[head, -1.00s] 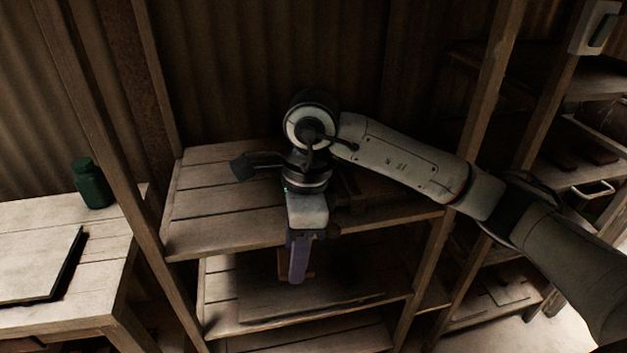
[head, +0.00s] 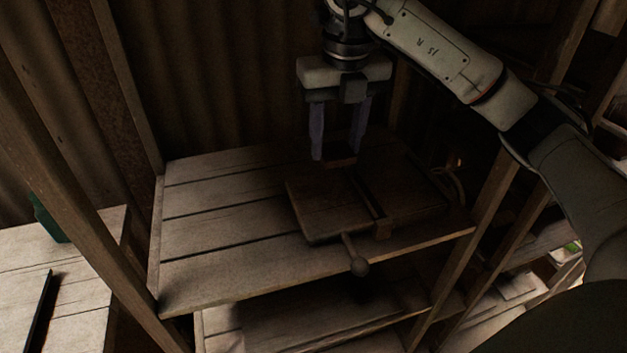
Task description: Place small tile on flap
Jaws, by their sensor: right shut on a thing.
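My right gripper (head: 338,155) hangs fingers-down over the back of the wooden press on the upper shelf. It is shut on a small reddish-brown tile (head: 339,161), of which only a dark sliver shows between the two purple-grey fingertips. The press has a flat board on its left (head: 330,208) and another board on its right (head: 405,185), with a dark gap between them. A lever with a round knob (head: 358,265) sticks out at the front. I cannot tell whether the tile touches the press. My left gripper is out of view.
The upper shelf (head: 215,235) is bare left of the press. Wooden posts (head: 75,170) stand left and right of the shelf. A lower shelf (head: 290,325) lies below. A side table (head: 85,255) with a green bottle (head: 47,218) is at left.

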